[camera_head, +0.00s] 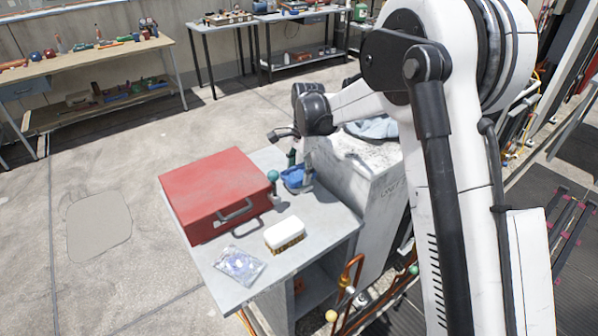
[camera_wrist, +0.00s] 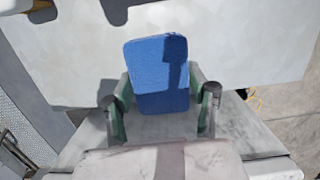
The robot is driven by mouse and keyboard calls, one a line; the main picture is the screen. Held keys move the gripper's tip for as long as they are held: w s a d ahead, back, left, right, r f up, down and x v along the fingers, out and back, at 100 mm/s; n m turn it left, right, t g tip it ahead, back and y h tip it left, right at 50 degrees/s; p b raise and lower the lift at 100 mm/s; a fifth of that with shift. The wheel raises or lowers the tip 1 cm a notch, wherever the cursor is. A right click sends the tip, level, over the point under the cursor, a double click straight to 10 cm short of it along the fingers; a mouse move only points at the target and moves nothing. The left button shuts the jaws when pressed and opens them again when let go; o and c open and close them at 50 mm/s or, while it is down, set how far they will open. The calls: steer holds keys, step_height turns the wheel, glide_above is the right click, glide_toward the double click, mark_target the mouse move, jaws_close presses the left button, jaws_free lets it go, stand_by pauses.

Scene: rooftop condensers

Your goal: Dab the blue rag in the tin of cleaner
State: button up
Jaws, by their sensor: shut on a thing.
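The blue rag (camera_wrist: 158,72) is a rounded, padded blue rectangle in the wrist view. It sits between the green fingers of my gripper (camera_wrist: 161,108), which is shut on it, and a dark shadow falls across its right half. In the head view a small patch of blue (camera_head: 294,178) shows by my gripper, over the back of the grey bench; my arm partly covers this area. I cannot make out the tin of cleaner in either view. I cannot tell whether the rag touches anything below it.
A red metal case (camera_head: 218,190) stands on the left of the grey bench (camera_head: 318,222). A white-topped brush (camera_head: 285,234) and a clear packet (camera_head: 239,264) lie in front. A teal-topped item (camera_head: 272,177) stands by the case. A weathered white unit (camera_head: 358,178) adjoins the bench on the right.

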mark_target(300, 172)
steer(key=shift+f+b, duration=0.5)
steer(key=shift+b, duration=0.1)
stand_by(1.9)
steer(key=shift+r, duration=0.1)
steer(key=shift+r+p, duration=1.4)
steer(key=shift+r, duration=2.05)
steer(key=shift+d, duration=0.1)
